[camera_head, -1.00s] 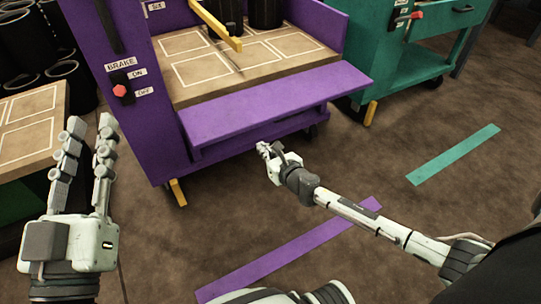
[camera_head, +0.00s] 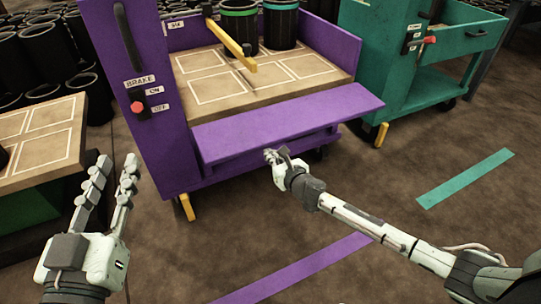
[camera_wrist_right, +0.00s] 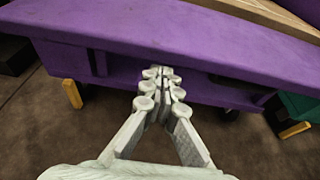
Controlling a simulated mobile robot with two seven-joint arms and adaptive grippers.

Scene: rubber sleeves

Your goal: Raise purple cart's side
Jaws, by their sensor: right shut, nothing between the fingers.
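The purple cart (camera_head: 151,120) stands in the middle of the head view. Its purple side panel (camera_head: 290,118) hangs folded outward and down at the front, below the tan deck (camera_head: 215,93). My right gripper (camera_head: 270,155) is shut and empty, just below the panel's lower edge. In the right wrist view the panel (camera_wrist_right: 200,45) spans the top, and the shut fingertips (camera_wrist_right: 161,72) overlap its lower edge; I cannot tell whether they touch. My left gripper (camera_head: 115,160) is open and empty, left of the cart.
A yellow bar (camera_head: 230,42) reaches over the deck, with black sleeves with green and teal bands (camera_head: 238,25) behind. A red brake knob (camera_head: 137,107) is on the cart's post. A teal cart (camera_head: 425,75) stands right. A tan-topped table (camera_head: 45,140) is at left. Floor in front is clear.

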